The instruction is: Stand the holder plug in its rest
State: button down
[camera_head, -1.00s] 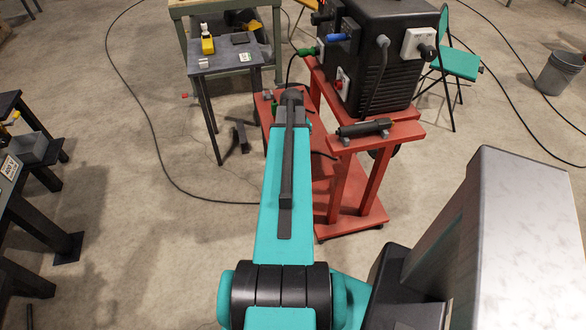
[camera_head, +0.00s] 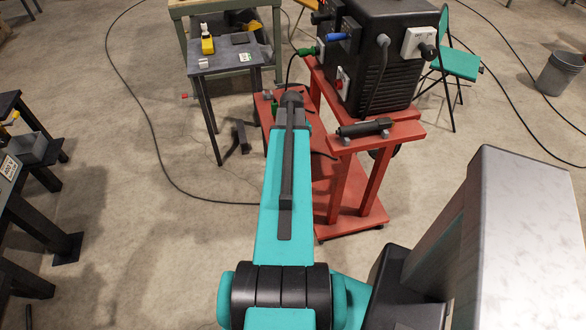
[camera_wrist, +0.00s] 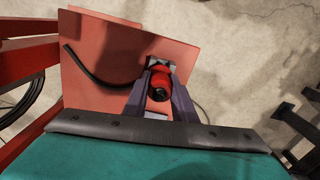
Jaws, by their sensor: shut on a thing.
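In the wrist view, my gripper (camera_wrist: 161,103) is shut on a short red plug with a dark round end (camera_wrist: 160,83), which I take to be the holder plug. Its two dark fingers lie on either side of it. A small grey bracket (camera_wrist: 157,61), perhaps the rest, shows just behind the plug, against the red sheet of the cart (camera_wrist: 115,45). I cannot tell whether the plug touches the bracket or sits in it. In the head view my own arm hides the gripper and the plug.
A black machine (camera_head: 385,65) stands on the red cart (camera_head: 345,195), with a dark torch-like tool (camera_head: 365,128) on its front ledge. A black cable (camera_wrist: 88,72) curves over the red sheet. A small dark table (camera_head: 225,57) stands left of the cart.

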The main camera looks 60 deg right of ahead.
jog(key=shift+f, duration=0.45)
dwell(0.5)
jog(key=c, duration=1.4)
grip_release()
jog(key=shift+r+p, duration=2.6)
jog(key=shift+r, duration=1.9)
